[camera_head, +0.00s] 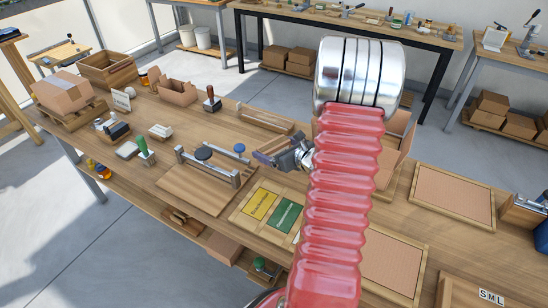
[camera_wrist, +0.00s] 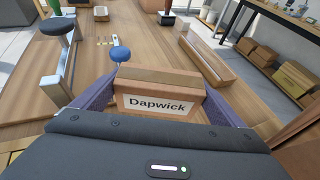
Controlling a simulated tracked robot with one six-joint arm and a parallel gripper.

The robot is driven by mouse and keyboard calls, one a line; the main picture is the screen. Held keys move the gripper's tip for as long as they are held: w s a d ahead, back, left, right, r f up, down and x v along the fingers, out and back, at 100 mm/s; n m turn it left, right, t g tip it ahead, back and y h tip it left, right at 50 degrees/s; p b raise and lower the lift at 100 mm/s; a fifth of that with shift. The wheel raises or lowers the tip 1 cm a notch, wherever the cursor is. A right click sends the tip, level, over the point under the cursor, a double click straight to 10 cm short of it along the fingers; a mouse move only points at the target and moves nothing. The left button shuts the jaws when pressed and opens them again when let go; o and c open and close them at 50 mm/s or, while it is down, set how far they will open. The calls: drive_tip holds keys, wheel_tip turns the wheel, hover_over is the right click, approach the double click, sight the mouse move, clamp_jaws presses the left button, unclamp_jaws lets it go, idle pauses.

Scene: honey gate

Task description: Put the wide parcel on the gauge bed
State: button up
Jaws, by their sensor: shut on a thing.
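My gripper (camera_head: 284,153) is shut on a brown cardboard parcel with a white label reading "Dapwick" (camera_wrist: 160,92). The wrist view shows the parcel between my two purple fingers, with its lower part hidden by the gripper body. In the head view the parcel is mostly hidden by the gripper. The wooden gauge bed (camera_head: 192,190) lies on the bench left of my gripper, with metal posts, a black knob (camera_head: 203,153) and a blue knob (camera_head: 239,148). The blue knob also shows just beyond the parcel in the wrist view (camera_wrist: 120,54). I cannot tell the parcel's height above the bench.
A long wooden tray (camera_head: 265,118) lies behind my gripper. A frame with yellow (camera_head: 260,204) and green (camera_head: 287,215) cards lies in front. A green-handled stamp (camera_head: 145,150) stands left of the bed. Ribbed panels (camera_head: 452,194) lie at right. An open carton (camera_head: 177,92) stands farther back.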

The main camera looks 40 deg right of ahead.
drive_tip(key=shift+f, duration=2.15)
drive_tip(key=o, duration=0.8)
drive_tip(key=shift+o, duration=0.2)
drive_tip(key=v, duration=1.2)
